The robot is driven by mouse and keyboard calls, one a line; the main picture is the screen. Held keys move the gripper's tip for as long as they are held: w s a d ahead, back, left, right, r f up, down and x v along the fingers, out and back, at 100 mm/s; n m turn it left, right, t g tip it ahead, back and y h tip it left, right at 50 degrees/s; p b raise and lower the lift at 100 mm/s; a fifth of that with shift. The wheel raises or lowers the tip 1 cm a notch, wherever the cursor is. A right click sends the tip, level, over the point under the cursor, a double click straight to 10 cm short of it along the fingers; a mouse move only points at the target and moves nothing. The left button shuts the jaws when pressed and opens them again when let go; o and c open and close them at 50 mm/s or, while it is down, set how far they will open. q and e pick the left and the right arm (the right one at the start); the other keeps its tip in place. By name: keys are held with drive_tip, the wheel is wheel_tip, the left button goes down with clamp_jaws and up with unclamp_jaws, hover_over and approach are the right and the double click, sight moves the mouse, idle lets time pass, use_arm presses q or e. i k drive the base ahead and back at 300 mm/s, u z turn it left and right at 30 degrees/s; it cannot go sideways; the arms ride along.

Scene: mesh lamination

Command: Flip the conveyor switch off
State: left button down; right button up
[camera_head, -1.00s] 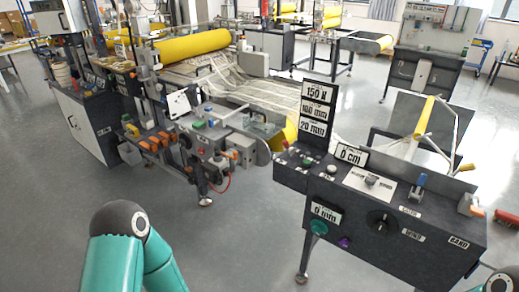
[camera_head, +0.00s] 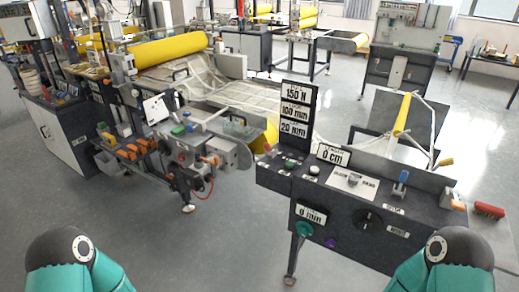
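The dark control panel (camera_head: 340,222) stands at right of centre. A small toggle on a white label plate (camera_head: 354,180) sits on its top face, with small lettering on both sides. A blue lever (camera_head: 401,184) stands upright right of it, and a black rotary knob (camera_head: 368,219) is on the front face. The small lettering is too blurred for me to tell which control is the conveyor switch or how it is set. Only teal and dark links of my two arms show at the bottom left and bottom right. Neither gripper is in view.
A sign stack (camera_head: 296,114) reading 150 N, 100 mm and 20 mm rises from the panel's left end. A red brush-like block (camera_head: 489,210) lies at its right. The mesh machine with a yellow roller (camera_head: 168,50) stands left.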

sight(267, 146)
drive_tip(key=z, duration=0.1)
drive_tip(key=i, duration=1.05)
drive_tip(key=u, duration=1.75)
drive_tip(key=k, duration=1)
drive_tip(key=z, duration=0.35)
drive_tip(key=i, duration=0.1)
drive_tip(key=z, duration=0.05)
